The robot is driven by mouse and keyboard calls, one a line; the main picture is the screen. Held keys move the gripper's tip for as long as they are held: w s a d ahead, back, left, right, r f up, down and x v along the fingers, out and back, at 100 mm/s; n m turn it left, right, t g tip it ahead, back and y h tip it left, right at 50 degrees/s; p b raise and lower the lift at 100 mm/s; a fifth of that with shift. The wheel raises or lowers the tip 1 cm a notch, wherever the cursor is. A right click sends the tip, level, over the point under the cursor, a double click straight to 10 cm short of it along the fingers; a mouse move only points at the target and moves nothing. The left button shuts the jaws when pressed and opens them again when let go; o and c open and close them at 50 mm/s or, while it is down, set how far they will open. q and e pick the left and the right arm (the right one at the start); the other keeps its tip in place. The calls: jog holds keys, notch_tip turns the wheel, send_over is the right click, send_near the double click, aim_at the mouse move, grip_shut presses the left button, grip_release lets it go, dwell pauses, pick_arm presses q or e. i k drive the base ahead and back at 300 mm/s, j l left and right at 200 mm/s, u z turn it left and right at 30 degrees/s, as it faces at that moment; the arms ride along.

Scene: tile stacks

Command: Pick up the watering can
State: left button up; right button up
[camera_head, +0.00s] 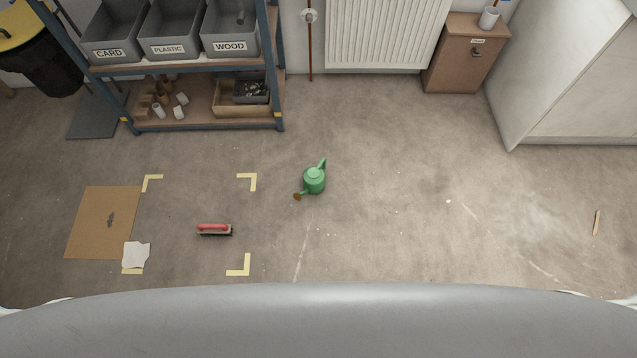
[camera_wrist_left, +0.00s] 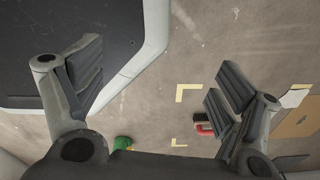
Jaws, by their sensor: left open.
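The green watering can (camera_head: 314,181) stands on the concrete floor near the middle of the head view. Its brown spout end points to the lower left and its handle to the upper right. In the left wrist view only a small green part of the can (camera_wrist_left: 122,143) shows at the lower edge, the rest hidden behind my gripper body. My left gripper (camera_wrist_left: 158,82) is open and empty, its two fingers wide apart above the floor. It is well apart from the can. My right gripper is in neither view.
A red-handled brush (camera_head: 214,230) lies inside yellow corner marks (camera_head: 249,181). A cardboard sheet (camera_head: 104,222) and a white paper (camera_head: 136,255) lie at left. A shelf (camera_head: 206,117) with bins, a radiator (camera_head: 385,32) and a brown cabinet (camera_head: 462,60) stand behind. The floor right of the can is mostly clear.

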aim_at(313, 177)
jog(key=i+l+u, duration=0.15)
jog(key=l+u, duration=0.15)
jog(key=u, duration=0.2)
jog(key=i+l+u, duration=0.1)
jog(key=l+u, duration=0.25)
jog(key=u, duration=0.15)
jog(key=l+u, duration=0.45)
jog(key=i+j, duration=0.05)
